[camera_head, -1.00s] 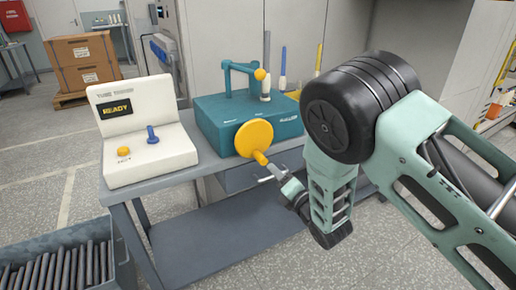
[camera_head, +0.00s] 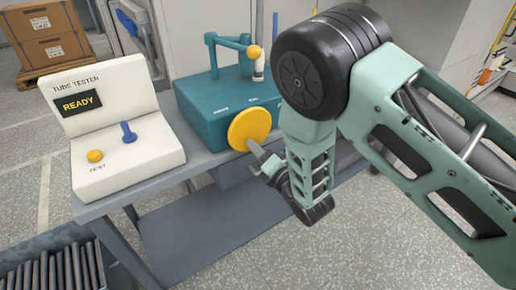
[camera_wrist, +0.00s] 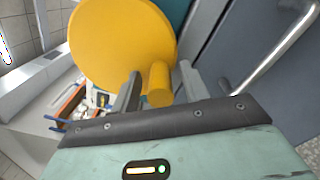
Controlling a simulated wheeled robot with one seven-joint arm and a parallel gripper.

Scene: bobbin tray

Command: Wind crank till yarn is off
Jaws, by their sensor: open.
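A yellow disc crank (camera_head: 250,128) sits on the front of the teal winding machine (camera_head: 206,131). Its yellow handle peg (camera_wrist: 159,84) points toward my gripper (camera_wrist: 160,88). In the wrist view the peg stands between my two open fingers, with a gap to at least the right one; I cannot tell whether the left finger touches it. In the head view my gripper (camera_head: 266,160) is just in front of the disc's lower edge. A white bobbin (camera_head: 259,68) stands on top of the machine by the teal arm with a yellow knob (camera_head: 253,52). I cannot make out yarn on it.
A white tube tester (camera_head: 120,140) with a READY display, yellow button and blue lever stands left of the machine on the grey bench (camera_head: 140,185). A bin of dark tubes (camera_head: 55,262) is at lower left. Boxes (camera_head: 48,45) stand behind.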

